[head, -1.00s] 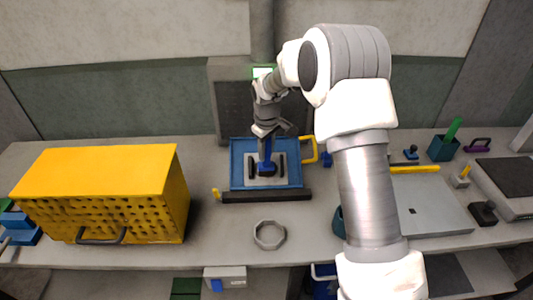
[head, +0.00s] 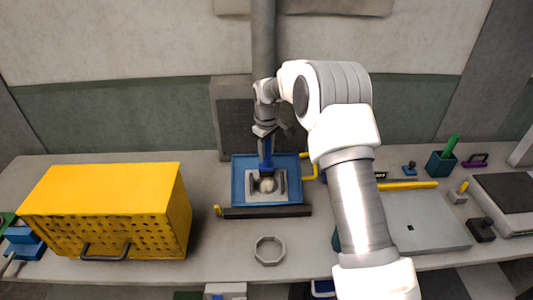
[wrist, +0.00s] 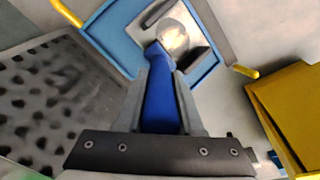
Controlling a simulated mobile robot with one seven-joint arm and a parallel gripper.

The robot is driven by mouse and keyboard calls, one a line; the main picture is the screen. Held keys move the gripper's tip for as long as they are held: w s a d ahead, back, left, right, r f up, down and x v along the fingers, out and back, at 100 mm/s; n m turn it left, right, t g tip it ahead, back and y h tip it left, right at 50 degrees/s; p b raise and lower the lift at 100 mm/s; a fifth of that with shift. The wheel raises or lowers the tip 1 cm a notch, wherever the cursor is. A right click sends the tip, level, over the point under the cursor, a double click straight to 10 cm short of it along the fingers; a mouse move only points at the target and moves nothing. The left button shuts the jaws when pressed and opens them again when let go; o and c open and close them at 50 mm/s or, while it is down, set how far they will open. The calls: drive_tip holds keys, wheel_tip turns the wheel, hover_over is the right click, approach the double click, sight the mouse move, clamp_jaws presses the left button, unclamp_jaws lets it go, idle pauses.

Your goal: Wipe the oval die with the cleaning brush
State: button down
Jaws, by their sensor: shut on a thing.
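My gripper (head: 265,133) is shut on the blue handle of the cleaning brush (head: 266,152), which points down over the blue tray (head: 237,185). The brush handle also fills the middle of the wrist view (wrist: 160,100). The oval die (head: 267,186) is a pale, shiny rounded piece on a grey plate between two dark bars, inside the tray. In the wrist view the die (wrist: 174,38) shows just beyond the brush's end. The brush's end is at the die's back edge; I cannot tell whether it touches.
A yellow perforated box (head: 105,190) stands at left. A dark bar (head: 265,212) lies along the tray's front, with a grey octagonal ring (head: 269,251) before it. A grey panel (head: 425,222) lies at right.

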drive_tip(key=s+f+b, duration=0.3)
drive_tip(key=s+b, duration=0.2)
drive_tip(key=s, duration=0.1)
drive_tip(key=shift+s+f, duration=0.35)
drive_tip(key=shift+s, duration=0.05)
drive_tip(key=shift+r, duration=0.15)
idle(0.4)
drive_tip(key=shift+s+r+p, duration=0.4)
drive_tip(key=shift+s+r, duration=0.05)
drive_tip(key=shift+r, duration=0.4)
drive_tip(key=shift+s+r+p, duration=0.45)
drive_tip(key=shift+s+r, duration=0.05)
drive_tip(key=shift+r, duration=0.35)
drive_tip(key=shift+s+r+p, duration=0.4)
drive_tip(key=shift+s+r, duration=0.05)
drive_tip(key=shift+r, duration=0.4)
